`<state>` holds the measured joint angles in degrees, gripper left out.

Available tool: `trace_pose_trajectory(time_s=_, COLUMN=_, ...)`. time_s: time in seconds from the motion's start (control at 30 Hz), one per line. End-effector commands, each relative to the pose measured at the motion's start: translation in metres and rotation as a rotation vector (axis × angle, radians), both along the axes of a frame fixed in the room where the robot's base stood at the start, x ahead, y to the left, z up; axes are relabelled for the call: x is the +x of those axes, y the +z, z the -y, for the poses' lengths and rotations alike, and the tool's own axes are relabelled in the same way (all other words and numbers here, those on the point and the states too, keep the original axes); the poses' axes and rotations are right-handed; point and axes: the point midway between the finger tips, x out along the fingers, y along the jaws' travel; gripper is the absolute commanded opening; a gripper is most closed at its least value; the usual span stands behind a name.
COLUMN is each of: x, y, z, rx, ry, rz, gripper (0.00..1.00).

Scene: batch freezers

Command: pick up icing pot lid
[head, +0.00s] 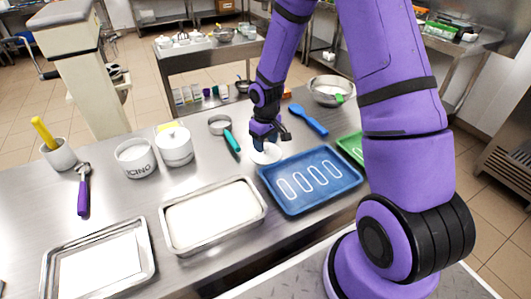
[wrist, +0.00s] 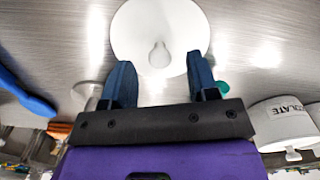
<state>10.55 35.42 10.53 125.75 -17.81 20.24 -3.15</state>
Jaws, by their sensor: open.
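The icing pot lid (wrist: 160,22) is a white round disc with a small knob (wrist: 159,55), lying on the steel counter in the wrist view. In the head view the lid (head: 268,155) shows beneath my gripper, partly hidden by it. My gripper (wrist: 160,72) is open, its two blue fingers apart on either side of the knob's line, with nothing between them that I can see held. It also shows in the head view (head: 264,136), pointing down over the lid. The white icing pot (head: 136,160) stands uncovered to the left.
A lidded white pot (head: 175,148) stands beside the icing pot. A blue tray (head: 312,205) lies close to the lid's right. A green-handled strainer (head: 232,140) lies to its left and a blue spatula (head: 309,121) behind right. A metal tray (head: 165,240) is in front.

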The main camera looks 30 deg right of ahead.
Motion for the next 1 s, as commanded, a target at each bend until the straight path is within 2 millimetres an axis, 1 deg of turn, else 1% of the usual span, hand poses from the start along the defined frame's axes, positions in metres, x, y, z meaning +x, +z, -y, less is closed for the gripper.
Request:
trace_pose_trajectory(time_s=0.03, x=0.000, y=-0.008, z=-0.001, rx=0.000, ry=0.002, rz=-0.002, gripper=0.54)
trace_pose_trajectory(time_s=0.17, x=0.000, y=-0.018, z=0.000, rx=0.000, ry=0.000, rz=-0.001, gripper=0.54)
trace_pose_trajectory(time_s=0.43, x=0.000, y=-0.021, z=0.000, rx=0.000, ry=0.000, rz=0.001, gripper=0.54)
trace_pose_trajectory(time_s=0.47, x=0.000, y=-0.021, z=0.000, rx=0.000, ry=0.000, rz=0.001, gripper=0.52)
trace_pose_trajectory(time_s=0.5, x=0.000, y=-0.021, z=0.000, rx=0.000, ry=0.000, rz=0.001, gripper=0.43)
trace_pose_trajectory(time_s=0.57, x=0.000, y=-0.021, z=0.000, rx=0.000, ry=0.000, rz=0.001, gripper=0.29)
trace_pose_trajectory(time_s=0.6, x=0.000, y=-0.021, z=0.000, rx=0.000, ry=0.000, rz=0.001, gripper=0.20)
trace_pose_trajectory(time_s=0.67, x=0.000, y=-0.021, z=0.000, rx=0.000, ry=0.000, rz=0.001, gripper=0.06)
trace_pose_trajectory(time_s=0.7, x=0.000, y=-0.021, z=0.000, rx=0.000, ry=0.000, rz=0.001, gripper=0.01)
trace_pose_trajectory(time_s=1.0, x=0.000, y=-0.020, z=0.000, rx=-0.001, ry=0.000, rz=0.001, gripper=0.01)
